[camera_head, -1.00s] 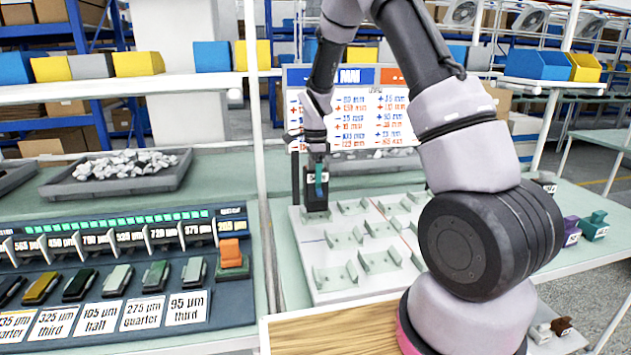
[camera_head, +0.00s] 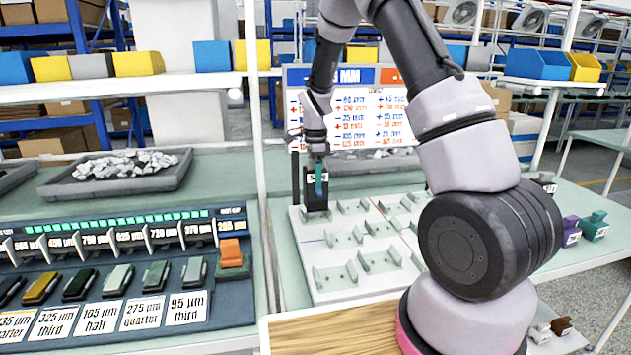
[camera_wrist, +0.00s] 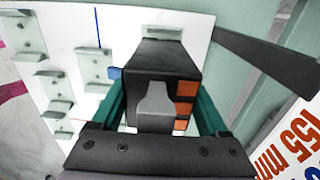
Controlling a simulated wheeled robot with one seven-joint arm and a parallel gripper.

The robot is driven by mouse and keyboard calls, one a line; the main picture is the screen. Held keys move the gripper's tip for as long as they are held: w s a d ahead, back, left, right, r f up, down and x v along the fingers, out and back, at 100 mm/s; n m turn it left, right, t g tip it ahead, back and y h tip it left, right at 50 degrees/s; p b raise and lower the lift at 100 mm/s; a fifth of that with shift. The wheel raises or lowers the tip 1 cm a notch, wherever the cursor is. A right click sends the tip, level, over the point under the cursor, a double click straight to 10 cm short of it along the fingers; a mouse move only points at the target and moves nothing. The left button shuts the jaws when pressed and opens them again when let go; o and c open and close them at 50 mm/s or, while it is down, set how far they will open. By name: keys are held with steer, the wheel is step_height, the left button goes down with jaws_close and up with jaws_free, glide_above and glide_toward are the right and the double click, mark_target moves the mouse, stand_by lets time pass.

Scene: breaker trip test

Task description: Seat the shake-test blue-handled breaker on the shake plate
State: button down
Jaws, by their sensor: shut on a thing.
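My gripper (camera_head: 317,182) is shut on a black breaker (camera_head: 311,198) at the back left corner of the white shake plate (camera_head: 342,292). In the wrist view, the teal fingers of my gripper (camera_wrist: 165,115) clasp the sides of the dark breaker (camera_wrist: 150,62). The plate also shows in the wrist view (camera_wrist: 115,22), with a pale cradle just beyond the breaker. I cannot tell whether the breaker touches the plate or sits in a cradle.
Several empty pale cradles (camera_head: 345,240) cover the plate. A dark upright post (camera_head: 295,180) stands close left of the breaker. A printed chart board (camera_head: 352,105) rises behind. A sieve-size panel (camera_head: 120,265) fills the left bench. Purple and teal blocks (camera_head: 592,227) lie at right.

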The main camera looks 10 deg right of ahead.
steer(key=shift+f, duration=1.85)
jaws_free()
step_height(320, 180, up, 10)
steer(key=shift+r, duration=0.45)
